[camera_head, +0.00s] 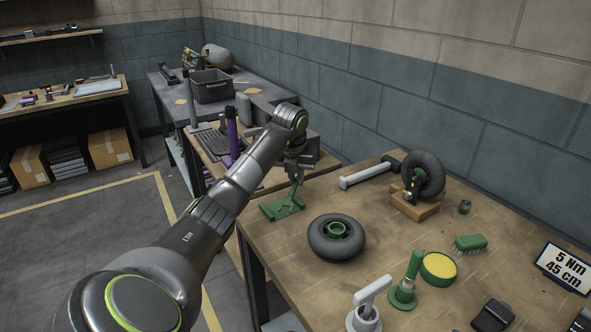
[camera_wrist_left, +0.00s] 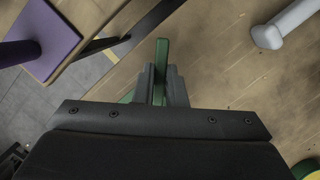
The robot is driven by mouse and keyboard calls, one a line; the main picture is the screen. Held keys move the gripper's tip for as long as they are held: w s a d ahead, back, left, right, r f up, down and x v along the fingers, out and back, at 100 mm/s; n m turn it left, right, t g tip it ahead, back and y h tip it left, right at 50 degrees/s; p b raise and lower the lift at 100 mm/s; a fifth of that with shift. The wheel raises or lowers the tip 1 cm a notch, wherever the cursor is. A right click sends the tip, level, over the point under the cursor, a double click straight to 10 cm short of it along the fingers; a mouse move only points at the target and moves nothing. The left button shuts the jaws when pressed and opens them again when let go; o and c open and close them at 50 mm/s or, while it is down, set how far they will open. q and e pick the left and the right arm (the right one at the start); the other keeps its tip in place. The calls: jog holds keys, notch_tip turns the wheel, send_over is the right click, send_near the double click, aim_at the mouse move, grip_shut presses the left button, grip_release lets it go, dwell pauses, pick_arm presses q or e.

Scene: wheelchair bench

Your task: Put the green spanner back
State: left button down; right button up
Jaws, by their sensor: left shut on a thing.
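My left gripper (camera_head: 296,176) is shut on the green spanner, above the far left corner of the wooden bench. In the left wrist view the spanner (camera_wrist_left: 161,56) shows as a narrow green strip between the two fingers. In the head view only a small part of it can be made out below the jaws. A flat green holder (camera_head: 272,211) lies on the bench right under the gripper. In the wrist view it is mostly hidden behind the fingers. I cannot tell whether the spanner touches it. My right gripper is not in view.
A wheel (camera_head: 322,247) lies right of the holder. Behind are a grey-handled bar (camera_head: 365,175) and an upright wheel (camera_head: 428,166) by a wooden block. A green brush (camera_head: 470,243), a yellow-topped green tin (camera_head: 439,268) and a sign (camera_head: 566,268) stand farther right. A purple-topped post (camera_head: 233,140) stands beyond the bench.

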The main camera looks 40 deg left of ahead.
pick_arm(q)
jog(key=shift+f, duration=0.35)
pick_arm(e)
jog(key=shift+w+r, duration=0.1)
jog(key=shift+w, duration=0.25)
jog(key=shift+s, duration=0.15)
pick_arm(q)
jog(key=shift+f, duration=0.2)
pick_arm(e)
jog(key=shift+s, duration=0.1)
pick_arm(q)
jog(key=shift+f+b, duration=0.3)
jog(key=shift+f, duration=0.1)
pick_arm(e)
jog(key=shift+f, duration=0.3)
pick_arm(q)
jog(key=c, duration=1.4)
grip_release()
